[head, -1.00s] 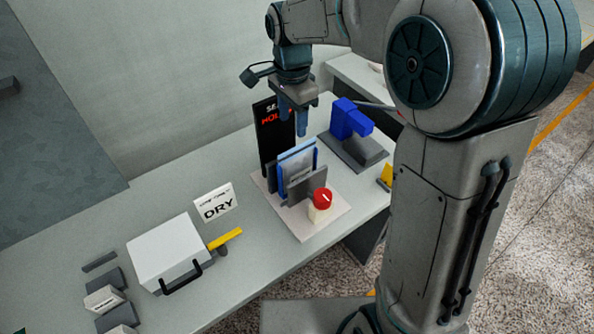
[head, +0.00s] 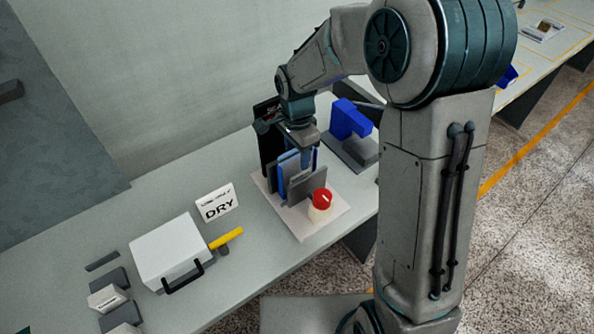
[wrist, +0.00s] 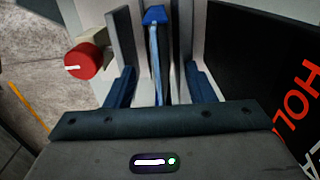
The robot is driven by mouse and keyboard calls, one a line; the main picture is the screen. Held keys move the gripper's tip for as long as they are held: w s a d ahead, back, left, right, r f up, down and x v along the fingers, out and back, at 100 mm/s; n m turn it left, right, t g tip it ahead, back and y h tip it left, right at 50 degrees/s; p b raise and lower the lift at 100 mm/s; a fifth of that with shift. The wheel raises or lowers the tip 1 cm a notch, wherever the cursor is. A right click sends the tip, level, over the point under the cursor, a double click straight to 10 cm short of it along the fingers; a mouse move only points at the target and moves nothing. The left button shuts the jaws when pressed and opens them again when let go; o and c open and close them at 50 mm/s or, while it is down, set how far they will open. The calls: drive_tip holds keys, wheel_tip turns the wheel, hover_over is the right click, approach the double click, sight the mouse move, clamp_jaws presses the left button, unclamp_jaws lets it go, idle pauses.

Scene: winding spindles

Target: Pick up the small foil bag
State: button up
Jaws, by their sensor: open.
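The small foil bag (head: 288,162) stands upright in a holder with grey plates (head: 306,187), on a pale base. In the head view my gripper (head: 306,160) is right over it and hides part of it. In the wrist view the bag (wrist: 156,62) shows edge-on as a thin silvery-blue strip between the plates. The blue fingers of my gripper (wrist: 160,88) are apart, one on each side of the bag. I cannot tell how deep the fingertips reach beside it.
A red knob (head: 321,199) stands at the front of the pale base (head: 318,226). A black display panel (wrist: 275,60) stands close beside the gripper. A blue device (head: 348,118) is behind to the right. A white box (head: 167,252) and a DRY sign (head: 217,203) are to the left.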

clamp_jaws()
drive_tip(key=shift+r, duration=0.1)
